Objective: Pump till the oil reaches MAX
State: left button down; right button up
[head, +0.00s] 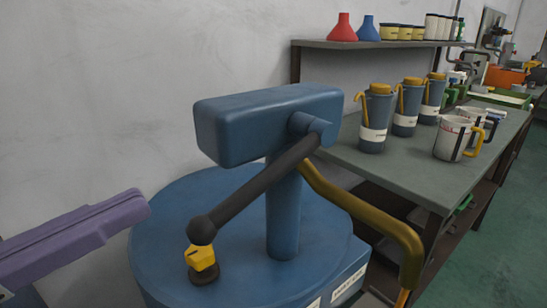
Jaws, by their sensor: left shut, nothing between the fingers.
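A blue hand pump has a box-shaped head (268,121) on a post above a round blue drum (170,225). Its black lever (255,188) slopes down to the left and ends in a round knob (201,230). A brass spout (365,212) curves down to the right. An amber streak (402,298) shows under its end at the bottom edge. No oil level or MAX mark can be made out. My purple left gripper (138,205) comes in from the left, shut and empty, left of the knob and apart from it. My right gripper is out of view.
A small yellow cap (200,258) on a dark base stands on the drum below the knob. A grey workbench (385,165) at right holds several dark cans and measuring jugs (452,139). A shelf (355,44) behind holds funnels and tins. The left wall is bare.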

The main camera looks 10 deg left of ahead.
pick_arm(q)
jog(key=r+p, duration=0.1)
send_over(215, 223)
jog(key=s, duration=0.1)
jog(key=shift+r, duration=0.1)
jog(key=f, duration=0.1)
jog(key=w+f, duration=0.1)
jog(key=shift+d+f+b, duration=0.1)
jog(key=shift+f+b, duration=0.25)
jog(key=shift+w+f, duration=0.3)
jog(key=shift+f, duration=0.35)
jog(key=f+b, duration=0.1)
jog(key=b, duration=0.2)
jog(key=f+t+h+b, duration=0.1)
jog(key=f+b, duration=0.1)
jog(key=b, duration=0.1)
jog(key=shift+w+d, duration=0.15)
jog(key=shift+w, duration=0.05)
jog(key=shift+t+b, duration=0.3)
jog(key=shift+b, duration=0.25)
jog(key=shift+d+r, duration=0.1)
jog(key=shift+r, duration=0.1)
